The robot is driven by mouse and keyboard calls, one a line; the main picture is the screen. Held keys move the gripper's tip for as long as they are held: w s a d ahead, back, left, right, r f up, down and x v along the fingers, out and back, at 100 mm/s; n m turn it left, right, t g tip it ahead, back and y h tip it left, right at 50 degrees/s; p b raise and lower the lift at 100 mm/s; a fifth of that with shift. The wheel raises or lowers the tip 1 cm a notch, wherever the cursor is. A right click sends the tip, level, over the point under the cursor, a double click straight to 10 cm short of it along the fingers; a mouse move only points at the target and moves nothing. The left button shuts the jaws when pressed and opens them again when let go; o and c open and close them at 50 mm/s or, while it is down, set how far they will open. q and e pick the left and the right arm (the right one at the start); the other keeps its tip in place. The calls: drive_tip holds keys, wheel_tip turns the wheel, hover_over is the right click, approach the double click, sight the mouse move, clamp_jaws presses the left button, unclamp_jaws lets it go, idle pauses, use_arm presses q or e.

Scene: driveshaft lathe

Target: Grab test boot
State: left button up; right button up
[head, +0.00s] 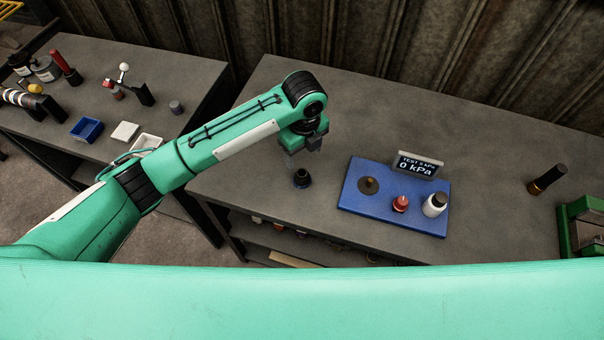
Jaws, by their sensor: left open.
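A small dark boot-like piece (302,179) with a brownish top stands on the grey table (270,110), left of the blue mat; I take it for the test boot. My left gripper (303,150) points down just above and slightly behind it, open and empty. A gap seems to show between the fingers and the piece, though the distance is hard to judge. The blue mat (362,210) carries a brown disc-like piece (369,185), a red-topped piece (400,203), a white bottle with a dark cap (434,206) and a display reading 0 kPa (416,166). My right gripper is not in view.
A dark cylinder with a gold band (547,179) and a green machine (580,229) are at the right. A second table at the left holds a blue tray (86,129), a white tray (146,145) and several tools. The table behind the mat is clear.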

use_arm(q)
hover_over(302, 174)
drive_tip(key=f, duration=0.3)
drive_tip(key=s+f, duration=0.1)
drive_tip(key=f, duration=0.1)
drive_tip(key=shift+d+p, duration=0.2)
drive_tip(key=shift+p, duration=0.2)
drive_tip(key=f+p, duration=0.1)
drive_tip(key=f, duration=0.1)
drive_tip(key=f+p, duration=0.1)
drive_tip(key=f, duration=0.1)
drive_tip(key=shift+s+a+f, duration=0.15)
drive_tip(key=shift+a+f, duration=0.05)
drive_tip(key=shift+f, duration=0.45)
drive_tip(key=shift+c, duration=0.5)
drive_tip(key=c, duration=1)
